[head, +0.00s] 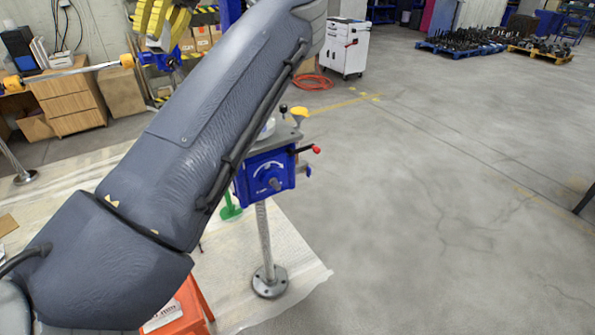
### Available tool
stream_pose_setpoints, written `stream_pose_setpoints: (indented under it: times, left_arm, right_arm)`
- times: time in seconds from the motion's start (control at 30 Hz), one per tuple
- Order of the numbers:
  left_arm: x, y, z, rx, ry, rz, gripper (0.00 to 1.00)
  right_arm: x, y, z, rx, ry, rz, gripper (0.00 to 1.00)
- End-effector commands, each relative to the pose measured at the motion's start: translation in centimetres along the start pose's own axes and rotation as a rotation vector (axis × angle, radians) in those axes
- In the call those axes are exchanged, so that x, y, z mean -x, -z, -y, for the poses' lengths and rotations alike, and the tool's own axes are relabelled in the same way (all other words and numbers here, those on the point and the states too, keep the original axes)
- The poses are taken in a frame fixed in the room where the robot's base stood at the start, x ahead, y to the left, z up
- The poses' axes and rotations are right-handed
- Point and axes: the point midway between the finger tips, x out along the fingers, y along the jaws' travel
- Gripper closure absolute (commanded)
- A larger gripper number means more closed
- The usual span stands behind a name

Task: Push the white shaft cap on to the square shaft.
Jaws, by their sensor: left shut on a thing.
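A blue screw jack (265,177) stands on a steel post with a round foot. A dark, round shaft end sits on its front face, too small for me to tell if it is square. A small whitish piece (267,129) lies at the jack's top, partly covered by my arm. I cannot tell if it is the white shaft cap. My left arm crosses the view from lower left to the top edge.
A yellow knob (299,113) and a red-tipped lever (315,149) stick out from the jack. An orange stool (185,310) stands low, partly under my arm. Behind are a wooden drawer cabinet (70,100) and a white tool cabinet (346,48).

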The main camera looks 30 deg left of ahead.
Motion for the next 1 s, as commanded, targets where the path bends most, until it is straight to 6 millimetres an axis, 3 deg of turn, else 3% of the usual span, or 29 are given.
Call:
stream_pose_setpoints:
  times: [0.67,0.87,1.0]
  left_arm:
    - [3.1,5.0,4.2,-0.505,-0.001,0.547,1.00]
    - [3.9,7.9,6.5,-0.705,0.003,0.819,1.00]
    - [4.2,10.8,9.1,-0.863,0.009,1.076,1.00]
  right_arm:
    - [0.0,0.1,0.3,-0.001,0.003,-0.001,0.46]
    - [0.0,0.1,0.3,-0.001,0.003,-0.001,0.46]
    - [0.0,0.1,0.3,-0.001,0.003,-0.002,0.46]
